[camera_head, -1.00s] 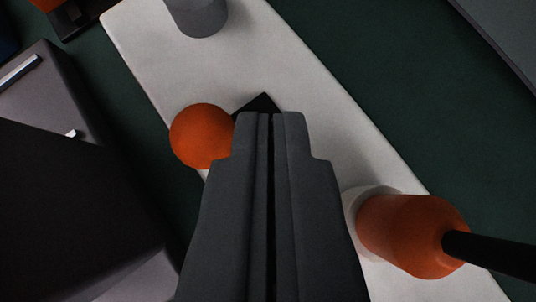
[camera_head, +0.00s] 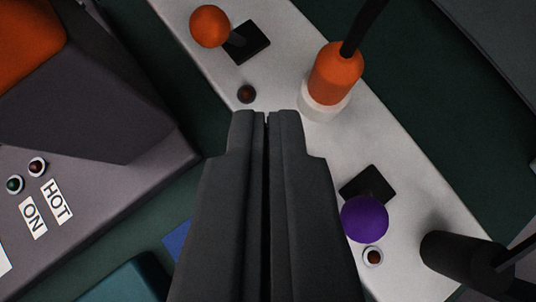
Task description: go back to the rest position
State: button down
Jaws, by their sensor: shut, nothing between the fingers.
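My gripper (camera_head: 267,122) reaches up from the bottom middle of the view. Its two dark grey fingers are shut, with only a thin line between them and nothing held. It appears above a long white panel (camera_head: 270,25) that runs diagonally from upper left to lower right. An orange ball knob (camera_head: 210,26) on a black square base is at the panel's upper left. A purple ball knob (camera_head: 365,219) on another black base is right of my fingers. Part of the panel is hidden behind the fingers.
An orange cylinder on a white collar (camera_head: 336,73) has a dark tube rising from it. A black cylinder (camera_head: 461,259) with a tube stands at lower right. A grey box (camera_head: 103,212) labelled HOT and ON lies left. A teal object (camera_head: 125,284) is at lower left.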

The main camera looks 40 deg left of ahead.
jog(key=shift+s+d+r, duration=0.15)
jog(key=shift+s, duration=0.3)
jog(key=s+a+r+m+t+h, duration=0.2)
jog(key=s+r, duration=0.3)
jog(key=s, duration=0.8)
jog(key=s+a+r+m+t+h, duration=0.15)
jog(key=s+r, duration=0.35)
jog(key=s, duration=0.8)
jog(key=s+a+r+m+t+h, duration=0.1)
jog(key=s+r+m+t+h, duration=0.3)
jog(key=s, duration=0.9)
jog(key=s+a+t+y, duration=0.1)
jog(key=s+t+y, duration=0.1)
jog(key=s, duration=1.2)
jog(key=shift+s+a+f, duration=0.15)
jog(key=shift+s+f, duration=0.1)
jog(key=shift+f, duration=0.05)
